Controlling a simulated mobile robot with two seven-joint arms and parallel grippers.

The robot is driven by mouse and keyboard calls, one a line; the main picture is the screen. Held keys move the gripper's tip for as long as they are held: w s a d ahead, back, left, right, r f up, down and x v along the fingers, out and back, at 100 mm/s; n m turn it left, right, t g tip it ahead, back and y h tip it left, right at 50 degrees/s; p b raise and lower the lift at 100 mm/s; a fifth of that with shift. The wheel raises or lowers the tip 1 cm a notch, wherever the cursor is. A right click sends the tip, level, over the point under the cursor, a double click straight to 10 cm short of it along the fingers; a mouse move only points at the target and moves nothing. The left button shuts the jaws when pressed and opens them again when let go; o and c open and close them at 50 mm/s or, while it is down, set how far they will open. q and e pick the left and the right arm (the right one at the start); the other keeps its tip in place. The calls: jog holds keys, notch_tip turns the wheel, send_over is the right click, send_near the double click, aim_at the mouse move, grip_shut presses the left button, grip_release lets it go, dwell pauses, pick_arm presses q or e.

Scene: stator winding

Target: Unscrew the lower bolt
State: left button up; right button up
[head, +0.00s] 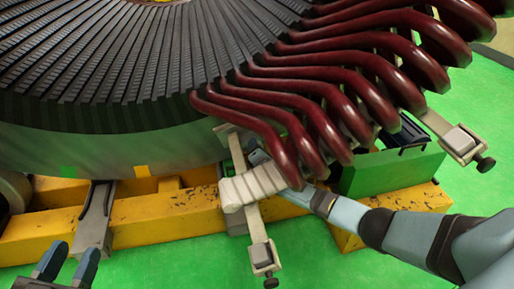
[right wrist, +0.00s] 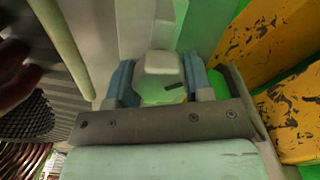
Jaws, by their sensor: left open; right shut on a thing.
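The stator (head: 110,110) carries a row of dark red coils (head: 330,90). A pale metal bar (head: 259,235) with white wrapped blocks (head: 252,187) runs under the coils, and a dark bolt (head: 270,282) sits at its lower end. My right arm reaches in from the right beneath the coils, and its gripper is mostly hidden there in the head view. In the right wrist view my right gripper (right wrist: 162,88) is shut on a pale, rounded block-like piece (right wrist: 161,63); I cannot tell for certain whether it is a bolt. My left gripper (head: 67,266) is open and empty at the lower left.
A yellow worn beam (head: 165,215) runs under the stator, with a green block (head: 390,172) at the right. Another bar with a dark bolt (head: 485,163) sticks out at the far right. A grey bracket (head: 95,220) stands near my left gripper. The green floor (head: 180,268) is clear in front.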

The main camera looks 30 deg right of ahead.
jog(key=n, duration=0.3)
jog(key=shift+n+p, duration=0.35)
jog(key=shift+n, duration=1.35)
pick_arm(q)
jog(key=shift+s+d+f+n+g+p, duration=0.2)
jog(key=shift+s+n+g+p, duration=0.1)
jog(key=shift+n, duration=0.1)
pick_arm(e)
jog(key=shift+n, duration=0.5)
jog(key=o, duration=0.9)
